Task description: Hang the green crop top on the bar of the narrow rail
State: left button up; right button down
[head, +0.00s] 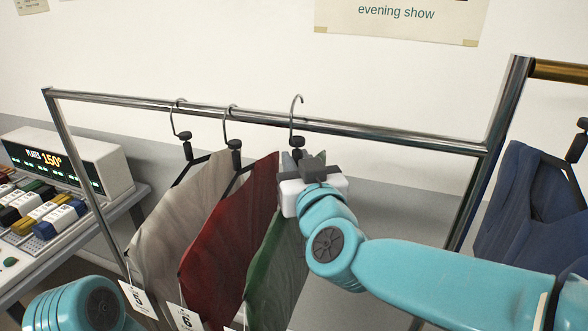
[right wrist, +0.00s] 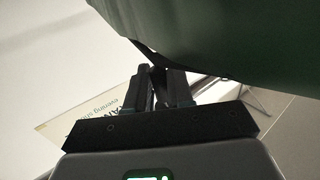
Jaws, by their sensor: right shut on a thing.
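The green crop top (head: 277,272) hangs from a hanger with a metal hook (head: 297,108) and a dark knob. My right gripper (head: 300,166) is shut on the hanger just below the knob. The hook's curve shows clearly above the bar (head: 345,128) of the narrow rail, and its stem crosses the bar in the picture; I cannot tell if it touches. In the right wrist view the fingers (right wrist: 160,88) are close together below the green cloth (right wrist: 225,35). My left gripper is out of view; only part of my left arm shows at bottom left.
A red garment (head: 232,235) and a grey-beige garment (head: 180,220) hang on the same bar, left of the green top. The bar is clear to the right. A blue garment (head: 535,210) hangs at far right under a brass bar (head: 560,71). A control desk (head: 75,160) stands left.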

jog(key=shift+w+d+f, duration=0.1)
jog(key=shift+w+d, duration=0.1)
jog(key=shift+w, duration=0.3)
jog(key=shift+w+d, duration=0.2)
jog(key=shift+w, duration=0.3)
jog(key=shift+s+f+b, duration=0.15)
jog(key=shift+f+b, duration=0.35)
jog(key=shift+b, duration=0.2)
jog(key=shift+f+b, duration=0.55)
jog(key=shift+f, duration=0.15)
jog(key=c, duration=0.9)
grip_release()
jog(key=shift+f, duration=0.1)
